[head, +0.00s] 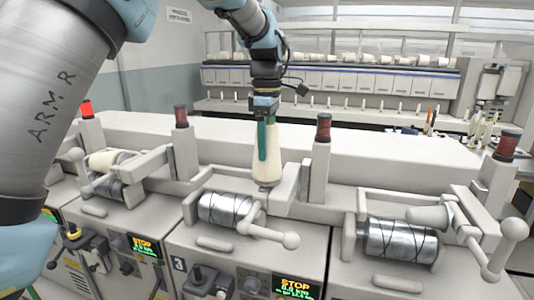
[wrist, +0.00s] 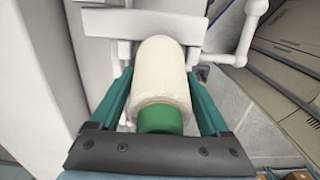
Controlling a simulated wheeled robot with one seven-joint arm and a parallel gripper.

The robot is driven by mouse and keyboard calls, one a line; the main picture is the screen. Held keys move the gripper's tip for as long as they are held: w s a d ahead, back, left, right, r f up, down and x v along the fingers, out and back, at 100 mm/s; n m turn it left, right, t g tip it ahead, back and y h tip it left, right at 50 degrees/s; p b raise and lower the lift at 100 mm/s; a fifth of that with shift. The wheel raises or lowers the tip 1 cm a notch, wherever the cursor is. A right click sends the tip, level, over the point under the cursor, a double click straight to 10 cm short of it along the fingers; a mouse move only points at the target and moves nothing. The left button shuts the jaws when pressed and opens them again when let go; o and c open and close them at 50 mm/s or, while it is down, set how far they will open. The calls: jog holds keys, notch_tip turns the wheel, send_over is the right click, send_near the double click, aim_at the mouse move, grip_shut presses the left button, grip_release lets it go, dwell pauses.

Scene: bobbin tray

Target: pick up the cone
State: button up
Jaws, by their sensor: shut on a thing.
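The cone (head: 273,162) is cream-coloured and sits upright in the head view, its lower end at or just above the machine's top behind the middle drum. My gripper (head: 262,156) comes down from above with its teal fingers along the cone's sides. In the wrist view, the cone (wrist: 161,72) lies between the two teal fingers of my gripper (wrist: 160,78), with its green end toward the palm. The gripper is shut on the cone. I cannot tell whether the cone's lower end touches the machine.
A grooved metal drum (head: 225,208) and a white lever arm with a ball knob (head: 290,240) are close in front. A post with a dark red top (head: 323,128) stands just right of the cone. Another drum (head: 398,240) is farther right. A rack of bobbins (head: 330,62) lines the back.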

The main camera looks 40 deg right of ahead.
jog(key=c, duration=0.3)
jog(key=shift+c, duration=0.2)
notch_tip(320, 180, up, 12)
jog(key=shift+r, duration=0.15)
dwell(0.4)
